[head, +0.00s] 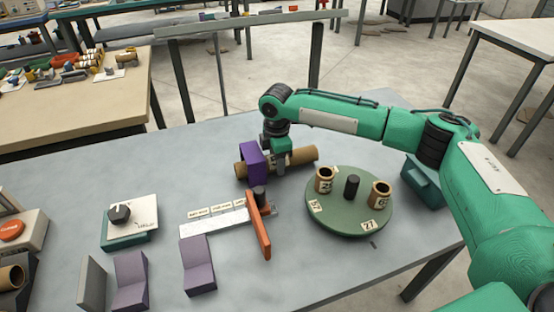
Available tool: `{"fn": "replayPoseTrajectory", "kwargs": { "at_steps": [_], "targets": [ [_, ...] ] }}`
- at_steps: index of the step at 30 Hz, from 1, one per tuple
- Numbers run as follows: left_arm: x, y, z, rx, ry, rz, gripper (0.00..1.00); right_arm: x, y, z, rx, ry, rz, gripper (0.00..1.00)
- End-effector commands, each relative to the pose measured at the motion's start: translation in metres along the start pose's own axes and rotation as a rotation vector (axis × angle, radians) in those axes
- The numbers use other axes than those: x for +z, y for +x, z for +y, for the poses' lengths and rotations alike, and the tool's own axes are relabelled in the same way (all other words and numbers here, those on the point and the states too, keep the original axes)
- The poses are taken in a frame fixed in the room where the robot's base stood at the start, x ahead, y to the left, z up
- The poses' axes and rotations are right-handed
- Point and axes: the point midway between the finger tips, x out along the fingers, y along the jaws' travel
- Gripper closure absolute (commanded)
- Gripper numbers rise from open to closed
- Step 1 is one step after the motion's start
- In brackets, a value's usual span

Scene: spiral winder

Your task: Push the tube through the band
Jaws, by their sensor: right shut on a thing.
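A brown cardboard tube (303,156) lies level above the grey table, left of the round green turntable. A purple band (252,160) stands around the tube near its left end, and a short length of tube shows out on the band's left side. My right gripper (281,165) points down and is shut on the tube just right of the band. Its fingers partly hide the tube's middle. I cannot tell whether the gripper touches the band. My left gripper is not in view.
The green turntable (348,222) carries two short tubes and a dark post. An orange lever (259,232) and a labelled white strip (214,224) lie in front of the band. Purple angled blocks (198,266) and a dial box (130,220) stand left. A teal box (424,184) is at right.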

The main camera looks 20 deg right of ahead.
Motion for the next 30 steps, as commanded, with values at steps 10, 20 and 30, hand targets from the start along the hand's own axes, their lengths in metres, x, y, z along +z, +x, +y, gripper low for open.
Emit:
{"fn": "replayPoseTrajectory", "kwargs": {
  "at_steps": [10,20,30],
  "targets": [
    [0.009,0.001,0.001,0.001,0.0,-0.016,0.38,0.0,0.0,0.0,0.0,0.0,0.0,0.3],
    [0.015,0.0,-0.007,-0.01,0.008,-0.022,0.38,0.0,-0.022,0.001,0.003,0.0,0.002,0.3],
    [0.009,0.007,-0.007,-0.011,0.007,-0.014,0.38,0.0,-0.098,0.001,0.002,0.0,0.001,0.3]
  ]
}}
